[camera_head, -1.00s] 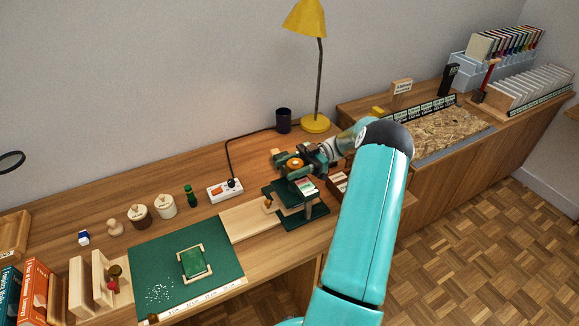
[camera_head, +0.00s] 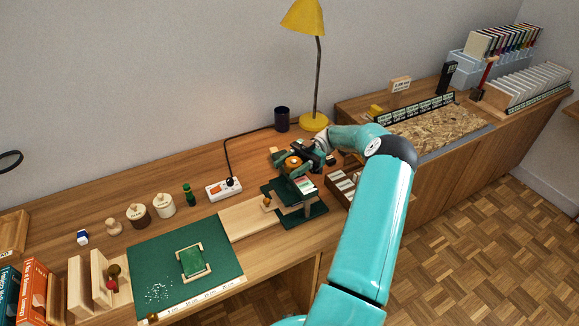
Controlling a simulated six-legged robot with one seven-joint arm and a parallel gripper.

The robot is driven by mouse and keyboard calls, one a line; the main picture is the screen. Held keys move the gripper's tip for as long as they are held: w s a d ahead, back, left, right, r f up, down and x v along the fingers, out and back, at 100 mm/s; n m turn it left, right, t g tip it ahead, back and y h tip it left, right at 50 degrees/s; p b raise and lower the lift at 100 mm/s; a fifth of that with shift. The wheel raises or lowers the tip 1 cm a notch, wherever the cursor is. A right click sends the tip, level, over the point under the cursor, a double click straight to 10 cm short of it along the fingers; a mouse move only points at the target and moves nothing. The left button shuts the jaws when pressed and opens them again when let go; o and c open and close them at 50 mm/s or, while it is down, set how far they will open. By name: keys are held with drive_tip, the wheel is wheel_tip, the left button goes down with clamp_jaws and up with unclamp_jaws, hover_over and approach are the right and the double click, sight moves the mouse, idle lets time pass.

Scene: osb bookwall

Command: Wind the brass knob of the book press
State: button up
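The book press (camera_head: 313,213) is dark green and stands on the wooden desk, right of the green mat. Its brass knob (camera_head: 292,164) shows as a small orange-gold round at the top of the press. My gripper (camera_head: 290,160) is at the knob, coming from the right, with dark finger parts beside it. The fingers are small and partly hidden, so I cannot tell whether they touch or grip the knob. A pale block with a coloured top (camera_head: 304,184) sits in the press below the knob.
A yellow lamp (camera_head: 304,17) and dark cup (camera_head: 282,119) stand behind the press. A white power strip (camera_head: 223,189) lies to its left, with a green mat (camera_head: 145,252) further left. A slotted tray (camera_head: 338,185) is close on its right.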

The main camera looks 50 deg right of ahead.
sight(290, 164)
drive_tip(key=o, duration=0.4)
drive_tip(key=shift+r, duration=0.1)
drive_tip(key=shift+r, duration=0.3)
wheel_tip(290, 164, up, 2)
drive_tip(key=shift+r, duration=0.25)
drive_tip(key=s+a+r, duration=0.8)
drive_tip(key=s+r, duration=0.1)
drive_tip(key=s, duration=0.2)
drive_tip(key=shift+a+r, duration=0.35)
drive_tip(key=shift+a, duration=0.05)
